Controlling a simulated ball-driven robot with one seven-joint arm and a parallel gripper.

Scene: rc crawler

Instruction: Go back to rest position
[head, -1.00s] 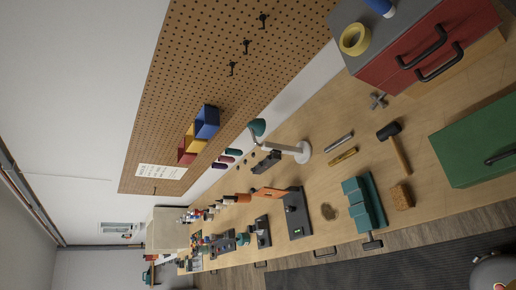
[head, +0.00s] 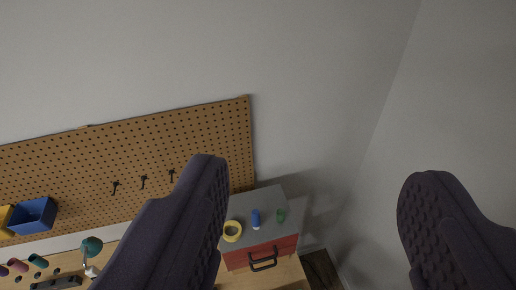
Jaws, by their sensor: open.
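My gripper (head: 312,200) is open and empty in the head view. Its two dark, ribbed fingers stand wide apart, one left of the middle and one at the right edge. Between them, farther away, I see the grey wall and a red tool chest (head: 262,255) with a grey top. The left finger hides part of the workbench and pegboard. No rest position is marked in view.
A brown pegboard (head: 80,170) with hooks hangs on the wall at left. A blue bin (head: 34,214) is mounted on it. A yellow tape roll (head: 232,231), a blue cylinder (head: 256,218) and a green item (head: 281,215) sit on the chest. The upper wall area is clear.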

